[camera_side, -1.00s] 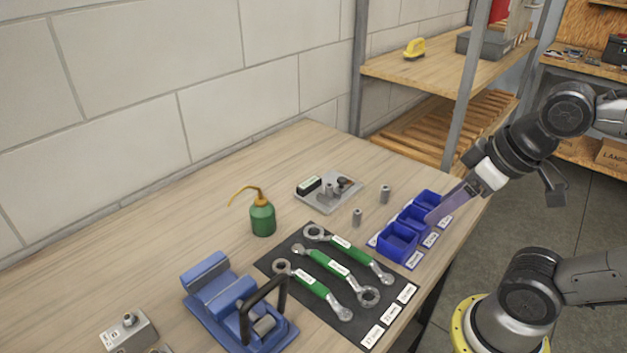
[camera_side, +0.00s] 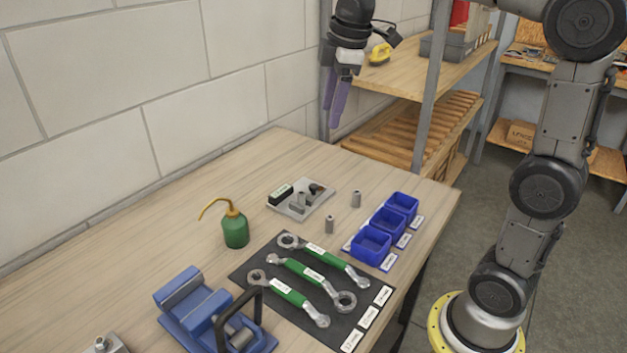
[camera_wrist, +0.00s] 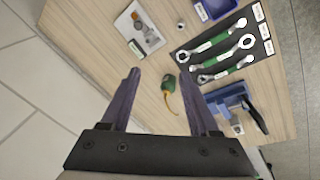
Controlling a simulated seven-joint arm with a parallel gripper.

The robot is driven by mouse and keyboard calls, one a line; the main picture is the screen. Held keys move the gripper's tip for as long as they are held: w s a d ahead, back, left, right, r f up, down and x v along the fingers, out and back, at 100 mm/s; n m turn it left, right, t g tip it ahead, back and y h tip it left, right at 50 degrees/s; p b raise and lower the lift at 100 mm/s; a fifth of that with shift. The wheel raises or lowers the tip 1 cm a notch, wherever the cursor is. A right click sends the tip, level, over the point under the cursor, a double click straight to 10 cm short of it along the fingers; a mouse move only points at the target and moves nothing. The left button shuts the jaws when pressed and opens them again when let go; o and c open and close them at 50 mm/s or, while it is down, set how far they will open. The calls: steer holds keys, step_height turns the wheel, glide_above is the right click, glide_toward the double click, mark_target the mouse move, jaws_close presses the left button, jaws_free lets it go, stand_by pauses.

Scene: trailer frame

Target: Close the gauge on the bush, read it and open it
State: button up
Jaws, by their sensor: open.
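The gauge (camera_side: 302,208) is a light grey plate on the bench with a dark display block (camera_side: 281,194), a grey cylinder that looks like a bush (camera_side: 298,201) and a dark part (camera_side: 315,188) beside it. I cannot tell whether the gauge jaw touches the bush. The gauge also shows in the wrist view (camera_wrist: 150,40), beyond my left finger. My gripper (camera_side: 334,112) hangs high above the bench's back edge, fingers down; it is open and empty. In the wrist view its fingers (camera_wrist: 161,72) are wide apart.
Blue bins (camera_side: 371,244), a green oil can (camera_side: 235,230), spanners on a black mat (camera_side: 243,276) and a blue fixture (camera_side: 190,300) share the bench. Shelving (camera_side: 410,75) stands behind.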

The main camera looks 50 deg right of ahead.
steer(key=w+d+f+g, duration=0.2)
steer(key=w+d+f, duration=0.3)
steer(key=w, duration=0.3)
glide_toward(314, 185)
steer(key=shift+g, duration=0.4)
steer(key=f, duration=0.8)
steer(key=shift+w+d+f, duration=0.1)
steer(key=shift+w+f, duration=0.1)
steer(key=shift+w, duration=0.2)
jaws_close()
